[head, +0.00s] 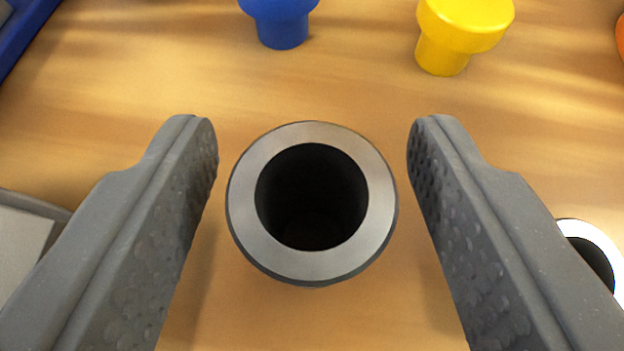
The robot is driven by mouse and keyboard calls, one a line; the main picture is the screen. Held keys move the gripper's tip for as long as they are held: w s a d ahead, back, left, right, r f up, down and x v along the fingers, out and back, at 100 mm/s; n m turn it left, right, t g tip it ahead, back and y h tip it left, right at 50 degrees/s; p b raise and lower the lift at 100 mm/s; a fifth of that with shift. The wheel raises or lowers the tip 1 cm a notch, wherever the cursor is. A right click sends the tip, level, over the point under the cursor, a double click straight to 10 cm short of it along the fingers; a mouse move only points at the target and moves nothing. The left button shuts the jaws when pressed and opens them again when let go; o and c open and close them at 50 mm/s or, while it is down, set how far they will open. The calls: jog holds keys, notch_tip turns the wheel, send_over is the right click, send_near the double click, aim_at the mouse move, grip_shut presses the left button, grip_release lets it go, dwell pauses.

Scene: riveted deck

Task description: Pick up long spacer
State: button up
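A grey metal tube with a dark round bore, which looks like the long spacer (376,225), stands upright on the wooden surface, seen from above in the head view. My gripper (312,135) is open, with one dimpled grey finger on each side of the spacer. A gap shows between the spacer's rim and each finger, and neither finger touches it. The spacer's length is hard to tell from above, as its side is mostly hidden under its rim.
A blue knob-shaped piece (281,22) and a yellow one (457,30) stand beyond the spacer. Another ring-shaped piece (606,246) is partly hidden by the right finger. A grey object (22,238) lies at the left edge, a blue edge (22,32) at the top left.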

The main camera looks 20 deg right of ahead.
jog(key=c, duration=0.9)
jog(key=shift+c, duration=0.2)
jog(key=shift+r, duration=0.1)
